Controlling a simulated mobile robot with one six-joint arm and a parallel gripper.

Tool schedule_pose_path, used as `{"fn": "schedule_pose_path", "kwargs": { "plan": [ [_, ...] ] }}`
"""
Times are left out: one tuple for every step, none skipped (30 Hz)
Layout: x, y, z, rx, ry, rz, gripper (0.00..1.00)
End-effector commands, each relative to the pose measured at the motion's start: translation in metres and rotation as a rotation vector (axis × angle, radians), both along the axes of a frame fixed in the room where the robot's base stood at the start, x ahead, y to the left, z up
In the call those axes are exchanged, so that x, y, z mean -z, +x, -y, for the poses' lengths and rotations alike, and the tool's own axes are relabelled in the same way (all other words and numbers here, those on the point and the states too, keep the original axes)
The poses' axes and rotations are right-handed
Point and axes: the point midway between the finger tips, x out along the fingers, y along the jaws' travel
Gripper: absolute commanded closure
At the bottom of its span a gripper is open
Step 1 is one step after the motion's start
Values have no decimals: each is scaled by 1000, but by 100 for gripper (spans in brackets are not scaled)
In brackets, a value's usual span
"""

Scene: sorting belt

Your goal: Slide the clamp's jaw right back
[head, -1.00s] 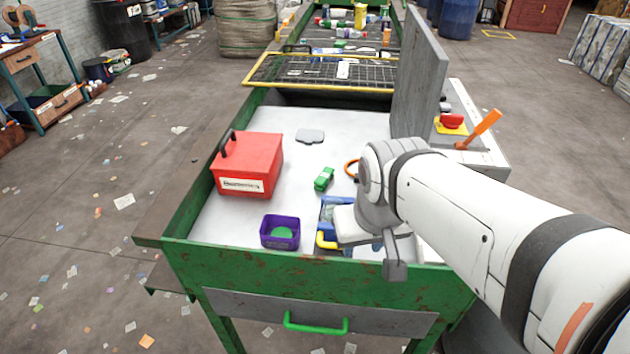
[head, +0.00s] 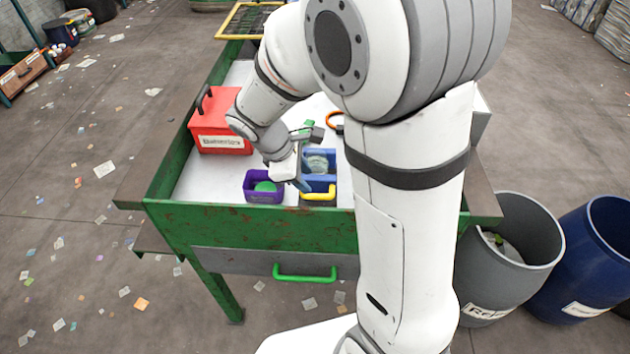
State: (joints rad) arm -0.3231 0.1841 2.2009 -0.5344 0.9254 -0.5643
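I cannot clearly pick out the clamp or its jaw in the head view. An orange curved piece (head: 335,121) shows on the table beside my arm; whether it is part of the clamp I cannot tell. My gripper (head: 303,184) points down between a purple bin (head: 264,196) and a blue tray with a yellow handle (head: 319,195). Its fingers are small and partly hidden by my arm, so their opening does not show. Whether it touches the tray I cannot tell. A green piece (head: 306,126) lies behind the wrist.
A red box (head: 219,140) with a dark handle stands at the left of the green-walled table (head: 256,228). A green drawer handle (head: 304,279) sticks out in front. Grey (head: 508,240) and blue (head: 597,250) bins stand on the right. My arm hides much of the table's right side.

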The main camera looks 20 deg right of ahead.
Motion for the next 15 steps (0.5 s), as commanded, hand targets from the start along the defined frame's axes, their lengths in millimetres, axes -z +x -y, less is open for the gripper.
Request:
{"fn": "schedule_pose_path", "kwargs": {
  "plan": [
    [6, 0, 3, -2, -3, -5, 64],
    [9, 0, 4, -1, -2, -5, 64],
    [15, 0, 7, 1, -2, -6, 64],
    [19, 0, 9, 1, -2, -6, 64],
    [24, 0, 11, 0, -2, -8, 64],
    [30, 0, 14, 2, -1, -6, 64],
    [35, 1, 16, 2, -1, -5, 64],
    [39, 1, 19, 3, -2, -6, 64],
    [45, 1, 21, 2, 0, -6, 64],
    [49, 1, 23, 3, 0, -6, 64],
    [52, 1, 24, 3, 0, -4, 64],
    [57, 2, 26, 3, 0, -4, 64],
    [59, 2, 28, 3, 0, -4, 64],
    [61, 2, 29, 4, 1, -4, 64],
    [63, 2, 30, 3, 1, -3, 64]
  ]
}}
